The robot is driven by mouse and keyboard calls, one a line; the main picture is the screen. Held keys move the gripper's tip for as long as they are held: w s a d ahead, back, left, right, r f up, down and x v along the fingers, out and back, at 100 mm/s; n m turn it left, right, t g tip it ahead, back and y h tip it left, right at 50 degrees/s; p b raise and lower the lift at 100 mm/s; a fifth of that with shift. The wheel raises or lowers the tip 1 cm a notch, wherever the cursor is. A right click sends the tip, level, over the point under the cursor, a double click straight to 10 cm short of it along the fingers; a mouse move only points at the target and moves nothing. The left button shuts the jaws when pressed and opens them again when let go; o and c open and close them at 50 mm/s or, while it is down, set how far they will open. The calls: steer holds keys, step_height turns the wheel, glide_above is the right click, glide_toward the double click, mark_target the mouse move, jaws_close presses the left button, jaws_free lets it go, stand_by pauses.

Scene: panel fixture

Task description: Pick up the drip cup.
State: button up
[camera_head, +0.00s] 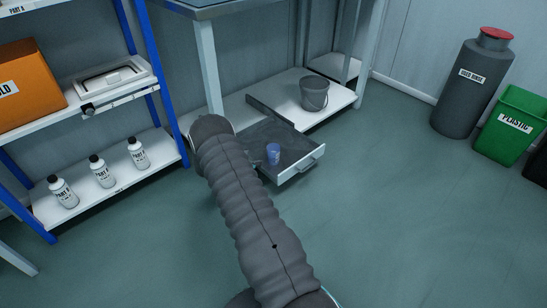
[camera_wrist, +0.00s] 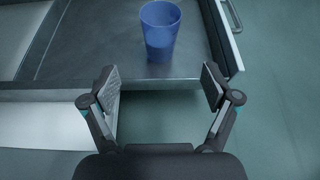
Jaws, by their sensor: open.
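The drip cup is taken to be the blue translucent cup (camera_head: 273,153), which stands upright in an open grey drawer (camera_head: 291,140) in the head view. In the wrist view the cup (camera_wrist: 160,30) stands near the drawer's edge, top centre. My gripper (camera_wrist: 160,82) is open and empty, its two fingers apart. The cup is beyond the fingertips, roughly centred between them, and not touched. In the head view my arm hides the gripper.
The drawer front with its handle (camera_head: 313,163) borders the cup's right side. A grey bucket (camera_head: 314,92) stands on the low shelf behind. A shelf rack with several white bottles (camera_head: 102,171) is at left. A grey bin (camera_head: 470,90) and green bin (camera_head: 512,128) stand right.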

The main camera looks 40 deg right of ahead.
mark_target(275, 154)
steer(key=b+x, duration=0.1)
steer(key=x, duration=1.3)
steer(key=shift+s+f, duration=0.15)
steer(key=shift+a, duration=0.1)
steer(key=c, duration=1.3)
